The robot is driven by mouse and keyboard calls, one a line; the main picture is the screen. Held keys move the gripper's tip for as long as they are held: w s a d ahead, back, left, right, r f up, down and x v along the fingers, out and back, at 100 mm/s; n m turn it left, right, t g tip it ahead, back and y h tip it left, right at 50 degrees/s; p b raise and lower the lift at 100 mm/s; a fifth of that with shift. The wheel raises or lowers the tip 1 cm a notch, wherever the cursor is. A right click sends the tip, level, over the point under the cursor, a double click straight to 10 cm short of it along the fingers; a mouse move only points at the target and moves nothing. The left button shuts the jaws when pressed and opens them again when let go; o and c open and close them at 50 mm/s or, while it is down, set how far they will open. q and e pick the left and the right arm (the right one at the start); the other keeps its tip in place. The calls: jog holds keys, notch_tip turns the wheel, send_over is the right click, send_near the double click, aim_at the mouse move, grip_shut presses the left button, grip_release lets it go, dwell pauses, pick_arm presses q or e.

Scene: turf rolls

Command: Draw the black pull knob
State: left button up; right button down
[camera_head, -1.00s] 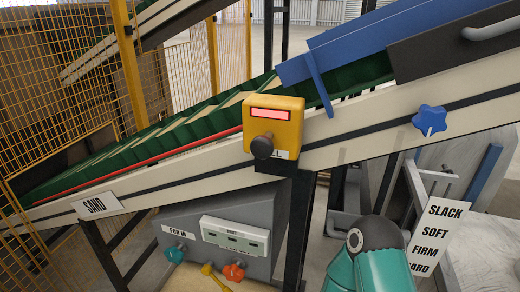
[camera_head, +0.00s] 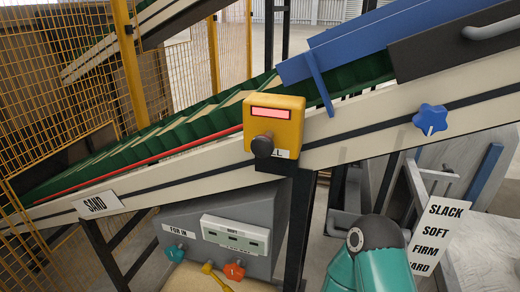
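The black pull knob (camera_head: 262,146) sticks out from the lower front of a yellow box (camera_head: 287,124). The box has a pale red display window (camera_head: 271,114) above the knob and is mounted on the side rail of a sloping conveyor. Nothing touches the knob. A teal and dark grey arm part of mine shows at the bottom, right of centre. No gripper fingers of either arm are visible.
The cream conveyor rail (camera_head: 350,144) runs up to the right, with a blue star knob (camera_head: 430,119) on it. A grey panel (camera_head: 262,208) with teal (camera_head: 174,254) and orange (camera_head: 234,271) knobs stands below. Yellow mesh fencing (camera_head: 60,75) is at left.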

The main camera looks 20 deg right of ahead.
dwell(0.7)
pick_arm(q)
grip_shut()
dwell(1.2)
